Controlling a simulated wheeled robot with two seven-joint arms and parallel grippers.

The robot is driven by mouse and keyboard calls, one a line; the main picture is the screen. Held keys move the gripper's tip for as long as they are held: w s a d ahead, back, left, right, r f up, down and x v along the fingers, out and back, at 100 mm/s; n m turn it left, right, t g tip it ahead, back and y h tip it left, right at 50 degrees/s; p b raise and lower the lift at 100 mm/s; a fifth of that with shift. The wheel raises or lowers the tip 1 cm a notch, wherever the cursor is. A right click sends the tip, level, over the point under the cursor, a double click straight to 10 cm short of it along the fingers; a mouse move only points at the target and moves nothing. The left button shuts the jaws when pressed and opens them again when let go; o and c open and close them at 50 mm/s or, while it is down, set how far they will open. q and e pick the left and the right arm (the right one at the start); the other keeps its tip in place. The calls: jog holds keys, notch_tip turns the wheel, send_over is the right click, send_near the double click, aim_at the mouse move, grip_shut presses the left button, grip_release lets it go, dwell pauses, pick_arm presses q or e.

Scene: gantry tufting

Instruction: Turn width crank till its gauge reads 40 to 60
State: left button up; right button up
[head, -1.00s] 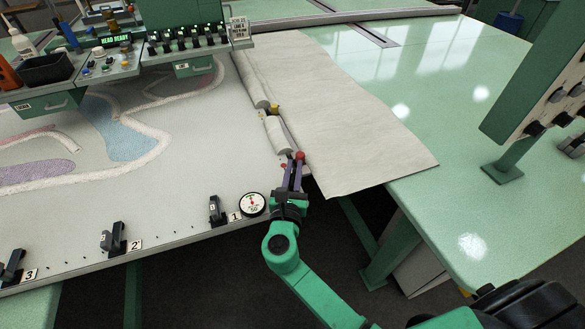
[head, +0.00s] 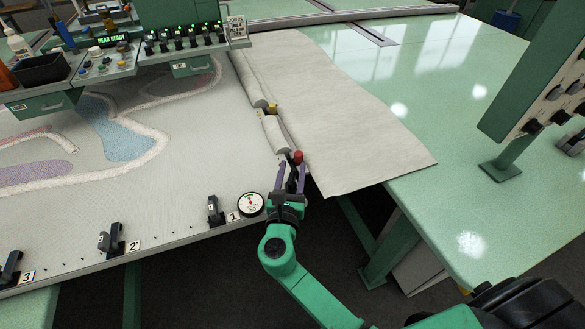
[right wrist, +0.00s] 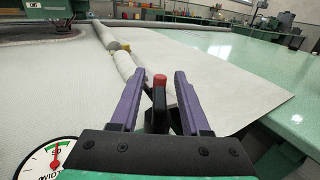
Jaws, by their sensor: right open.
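The width gauge (head: 251,204) is a white round dial with a black rim at the table's front edge, left of my right gripper. It also shows, partly cut off, in the right wrist view (right wrist: 47,160), where its red needle points roughly up to the 50 mark, by a green band. The crank's red knob (head: 298,157) tops a dark upright handle, seen between the fingers in the right wrist view (right wrist: 160,81). My right gripper (head: 291,172) is open, with its purple fingers on either side of the handle, apart from it. My left gripper is not in view.
Cloth rollers (head: 274,133) lie just beyond the crank. A loose cloth sheet (head: 355,120) spreads over the green table (head: 480,150) to the right. Numbered black clamps (head: 113,238) line the front edge at left. A grey-green panel (head: 535,100) stands at right.

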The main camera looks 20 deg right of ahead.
jog(key=b+v, duration=0.2)
jog(key=v, duration=1.1)
jog(key=shift+s+a, duration=0.2)
jog(key=shift+s, duration=0.2)
jog(key=s+d+f+m+g+y, duration=0.1)
jog(key=d+f+m+g+y, duration=0.15)
jog(key=f, duration=0.85)
jog(key=s+d+f+m+g+y, duration=0.1)
jog(key=d+f+m+g, duration=0.2)
jog(key=f, duration=0.9)
jog(key=s+d+f+m+g+y, duration=0.15)
jog(key=f+g, duration=0.25)
jog(key=f, duration=0.7)
jog(key=s+d+f+m+g, duration=0.2)
jog(key=s+d+f+m, duration=0.1)
jog(key=s+f+m, duration=0.2)
jog(key=s+d+f+m+g+y, duration=0.1)
jog(key=s+d+f+m, duration=0.3)
jog(key=s+m, duration=0.5)
jog(key=s+d+f+m+g+y, duration=0.1)
jog(key=s+d+f+m+g, duration=0.2)
jog(key=s+f+m, duration=0.4)
jog(key=shift+s+d+f+m, duration=0.4)
jog(key=shift+s+d+f, duration=0.1)
jog(key=shift+d+f, duration=0.2)
